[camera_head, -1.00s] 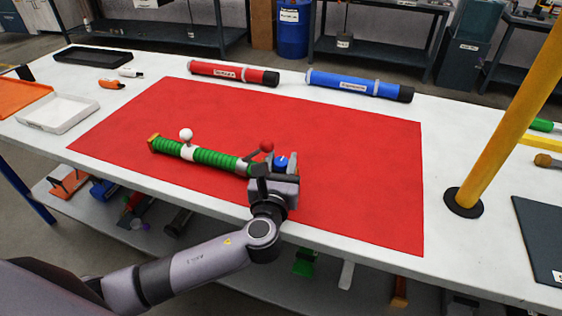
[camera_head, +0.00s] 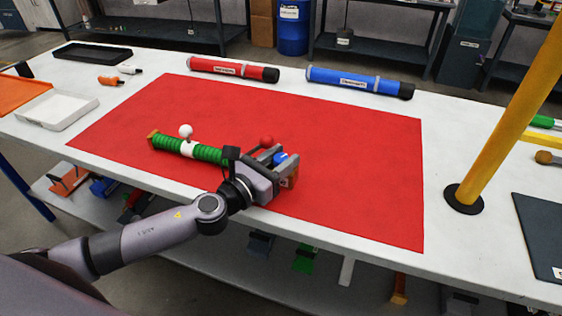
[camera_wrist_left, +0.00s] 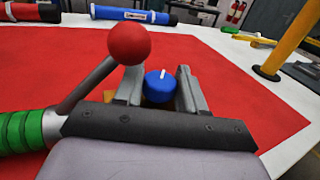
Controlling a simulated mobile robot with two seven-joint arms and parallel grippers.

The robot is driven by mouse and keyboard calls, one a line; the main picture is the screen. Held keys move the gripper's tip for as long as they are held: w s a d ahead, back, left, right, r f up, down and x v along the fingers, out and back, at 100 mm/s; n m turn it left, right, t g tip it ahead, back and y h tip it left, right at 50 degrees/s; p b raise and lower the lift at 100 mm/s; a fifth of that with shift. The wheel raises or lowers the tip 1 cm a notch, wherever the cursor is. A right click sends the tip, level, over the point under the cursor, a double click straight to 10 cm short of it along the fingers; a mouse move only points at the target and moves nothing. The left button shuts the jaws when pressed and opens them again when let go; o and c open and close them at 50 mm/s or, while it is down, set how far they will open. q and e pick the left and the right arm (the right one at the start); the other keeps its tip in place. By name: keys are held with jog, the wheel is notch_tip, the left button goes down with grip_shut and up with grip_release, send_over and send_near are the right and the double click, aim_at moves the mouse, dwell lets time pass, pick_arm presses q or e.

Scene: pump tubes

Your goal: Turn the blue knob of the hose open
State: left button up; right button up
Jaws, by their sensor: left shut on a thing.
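The green ribbed hose (camera_head: 208,153) lies on the red mat (camera_head: 350,140), with a white collar and a white ball handle (camera_head: 186,130) near its left end. At its right end are a red ball lever (camera_head: 267,141) and the blue knob (camera_head: 281,159). My left gripper (camera_head: 279,162) comes in from the lower left and is shut on the blue knob. In the left wrist view the blue knob (camera_wrist_left: 159,87) sits between the two fingers, a white mark on its top. The red ball (camera_wrist_left: 129,44) stands close left of the fingers. My right gripper is not in view.
A red tube (camera_head: 233,70) and a blue tube (camera_head: 360,82) lie along the mat's back edge. A yellow post (camera_head: 505,110) stands at the right. A white tray (camera_head: 58,111) is at the left. The mat's right half is clear.

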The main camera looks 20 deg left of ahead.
pick_arm(q)
jog(key=shift+f+m+g+h+b, duration=0.1)
jog(key=shift+m+g+h+b, duration=0.7)
jog(key=shift+m+h+b, duration=0.55)
jog(key=shift+h, duration=0.45)
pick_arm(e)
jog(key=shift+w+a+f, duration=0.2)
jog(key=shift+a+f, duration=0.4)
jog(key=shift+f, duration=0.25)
pick_arm(q)
jog(key=shift+g, duration=0.3)
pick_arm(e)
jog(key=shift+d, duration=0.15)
pick_arm(q)
jog(key=o, duration=1)
jog(key=shift+c, duration=0.2)
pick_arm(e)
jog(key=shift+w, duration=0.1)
pick_arm(q)
jog(key=shift+s+a, duration=0.1)
jog(key=shift+a, duration=0.05)
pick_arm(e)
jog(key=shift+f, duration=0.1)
